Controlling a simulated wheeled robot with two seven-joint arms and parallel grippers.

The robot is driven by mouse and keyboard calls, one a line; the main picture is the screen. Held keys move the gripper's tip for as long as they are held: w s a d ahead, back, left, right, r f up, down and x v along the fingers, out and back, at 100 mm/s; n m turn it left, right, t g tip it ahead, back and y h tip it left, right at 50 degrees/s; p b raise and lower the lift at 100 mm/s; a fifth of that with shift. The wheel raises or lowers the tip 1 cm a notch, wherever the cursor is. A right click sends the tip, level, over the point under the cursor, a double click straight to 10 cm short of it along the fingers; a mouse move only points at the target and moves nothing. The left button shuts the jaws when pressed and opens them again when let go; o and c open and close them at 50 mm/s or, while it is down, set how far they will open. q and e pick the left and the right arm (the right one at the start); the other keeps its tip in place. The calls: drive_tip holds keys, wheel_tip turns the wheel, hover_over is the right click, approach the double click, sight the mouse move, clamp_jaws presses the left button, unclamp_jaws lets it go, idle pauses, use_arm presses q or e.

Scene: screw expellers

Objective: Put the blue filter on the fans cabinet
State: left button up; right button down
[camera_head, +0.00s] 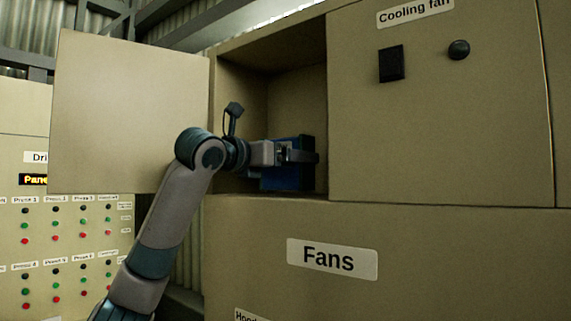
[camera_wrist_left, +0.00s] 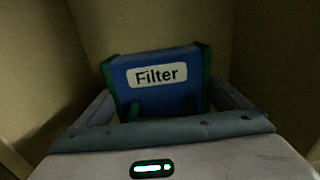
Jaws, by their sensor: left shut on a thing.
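The blue filter (camera_head: 287,178) is inside the open compartment of the fans cabinet (camera_head: 262,232), near its right wall. In the left wrist view the filter (camera_wrist_left: 160,83) shows a white "Filter" label and dark green side edges. My left gripper (camera_head: 300,155) reaches into the compartment and is shut on the filter. In the left wrist view its fingers (camera_wrist_left: 165,112) lie on either side of the filter, and the filter's lower part is hidden behind the gripper body. Whether the filter rests on the compartment floor I cannot tell. My right gripper is in neither view.
The cabinet door (camera_head: 130,110) stands open to the left of the compartment. A "Cooling fan" panel (camera_head: 440,130) with a switch and a knob closes off the right side. A control panel (camera_head: 65,235) with several buttons is at the far left. The compartment's upper part is free.

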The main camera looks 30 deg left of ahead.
use_arm(q)
drive_tip(key=shift+f, duration=0.55)
drive_tip(key=o, duration=0.8)
drive_tip(key=shift+f, duration=0.1)
drive_tip(key=shift+s+b, duration=0.3)
drive_tip(key=shift+s, duration=0.25)
drive_tip(key=s+a+b, duration=0.1)
drive_tip(key=s+b, duration=0.2)
drive_tip(key=s, duration=0.8)
